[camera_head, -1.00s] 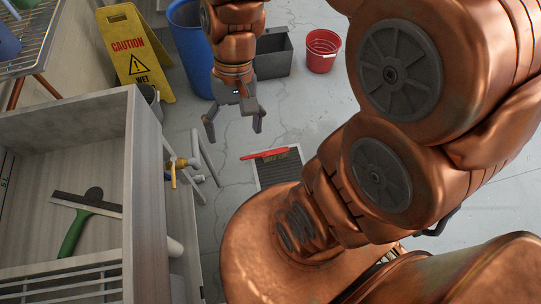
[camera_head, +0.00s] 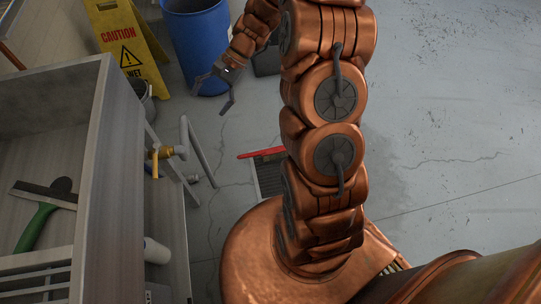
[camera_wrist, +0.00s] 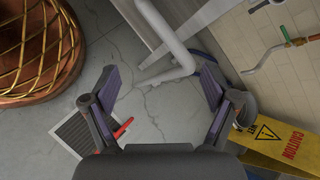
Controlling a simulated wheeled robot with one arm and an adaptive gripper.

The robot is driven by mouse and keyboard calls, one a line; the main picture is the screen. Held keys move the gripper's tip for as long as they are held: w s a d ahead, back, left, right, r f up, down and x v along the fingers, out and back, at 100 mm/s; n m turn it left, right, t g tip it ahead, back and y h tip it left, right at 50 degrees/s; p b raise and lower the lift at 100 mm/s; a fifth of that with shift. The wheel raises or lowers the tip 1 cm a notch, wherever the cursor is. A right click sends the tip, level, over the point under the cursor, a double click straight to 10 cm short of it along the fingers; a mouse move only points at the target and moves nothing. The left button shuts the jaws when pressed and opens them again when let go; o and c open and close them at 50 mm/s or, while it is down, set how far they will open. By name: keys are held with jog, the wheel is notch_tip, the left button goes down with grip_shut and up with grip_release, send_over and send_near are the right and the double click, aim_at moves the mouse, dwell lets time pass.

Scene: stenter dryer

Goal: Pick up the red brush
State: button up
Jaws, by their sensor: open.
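The red brush (camera_head: 260,153) lies on the floor along the far edge of a dark drain grate. My arm hides its right part in the head view. In the wrist view, a short red piece of the brush (camera_wrist: 123,128) shows beside my left-hand finger, and the rest is hidden behind it. My gripper (camera_head: 212,98) is open and empty above the floor, up and left of the brush in the head view.
The drain grate (camera_head: 268,180) is partly behind my arm. A grey sink cabinet (camera_head: 115,190) with a brass tap (camera_head: 160,153) and pipes stands at left, holding a green-handled squeegee (camera_head: 38,222). A blue barrel (camera_head: 196,45) and yellow caution sign (camera_head: 125,40) stand behind. The right floor is clear.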

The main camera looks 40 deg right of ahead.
jog(key=w+d+f+m+t+y+b, duration=0.1)
jog(key=w+d+f+m+b, duration=0.2)
jog(key=f, duration=0.5)
jog(key=w+d+f+m+t+b, duration=0.2)
jog(key=w+d+f+b, duration=0.15)
jog(key=f, duration=0.45)
jog(key=m+t+h+b, duration=0.2)
jog(key=m+t+b, duration=0.4)
jog(key=m+b, duration=0.55)
send_near(265, 152)
jog(key=f, duration=0.1)
jog(key=shift+w+a+f+b, duration=0.3)
jog(key=shift+a+b, duration=0.2)
jog(key=shift+w+a+f, duration=0.2)
jog(key=shift+w, duration=0.05)
jog(key=shift+w+r+b+x, duration=0.15)
jog(key=shift+b+x, duration=0.7)
jog(key=shift+x, duration=0.8)
jog(key=shift+w+r+b+x, duration=0.15)
jog(key=shift+b+x, duration=0.65)
jog(key=shift+x, duration=0.85)
